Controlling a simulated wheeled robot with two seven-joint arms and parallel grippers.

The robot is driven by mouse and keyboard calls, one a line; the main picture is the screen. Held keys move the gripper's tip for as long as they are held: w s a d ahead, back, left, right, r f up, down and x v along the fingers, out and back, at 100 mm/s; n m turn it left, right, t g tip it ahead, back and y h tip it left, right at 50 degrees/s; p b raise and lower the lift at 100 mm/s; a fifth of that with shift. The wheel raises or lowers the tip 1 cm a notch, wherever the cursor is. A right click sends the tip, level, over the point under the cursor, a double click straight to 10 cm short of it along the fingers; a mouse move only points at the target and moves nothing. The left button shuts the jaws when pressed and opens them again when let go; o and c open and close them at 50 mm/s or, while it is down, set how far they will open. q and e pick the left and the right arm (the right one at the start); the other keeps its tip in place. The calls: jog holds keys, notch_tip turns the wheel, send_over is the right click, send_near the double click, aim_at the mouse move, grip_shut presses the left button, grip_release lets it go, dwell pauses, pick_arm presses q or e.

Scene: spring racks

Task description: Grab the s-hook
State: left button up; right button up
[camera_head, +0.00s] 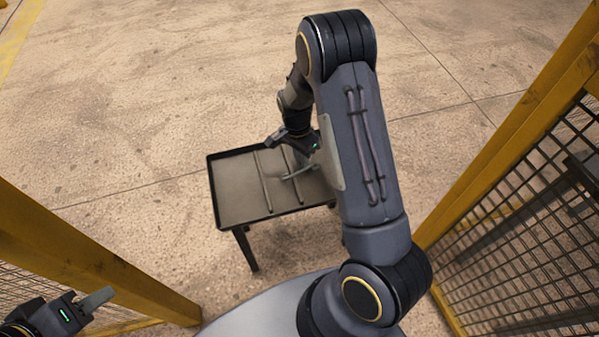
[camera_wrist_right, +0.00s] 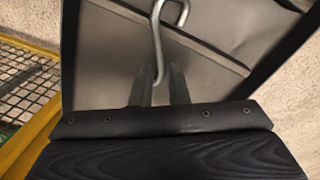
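The grey metal s-hook (camera_wrist_right: 157,40) lies on the dark tray table; in the head view it shows as a thin curved rod (camera_head: 300,173). My right gripper (camera_head: 293,163) is low over the right part of the tray. In the right wrist view its two fingers (camera_wrist_right: 161,85) stand a little apart, with the near end of the s-hook between them. Whether a finger touches the hook is hard to see. My left gripper (camera_head: 97,299) is at the lower left, away from the tray; its finger opening cannot be made out.
The small tray table (camera_head: 238,190) has a raised rim and thin dividing bars across it. Its left compartment is bare. Yellow posts with mesh fencing stand at the left (camera_head: 90,255) and right (camera_head: 520,125). The concrete floor behind the table is clear.

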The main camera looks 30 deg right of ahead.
aim_at(303, 169)
jog(key=f, duration=0.4)
jog(key=shift+s+d+f+b, duration=0.1)
jog(key=shift+s+f+b, duration=0.1)
jog(key=shift+b, duration=0.15)
jog(key=shift+r, duration=0.15)
grip_shut()
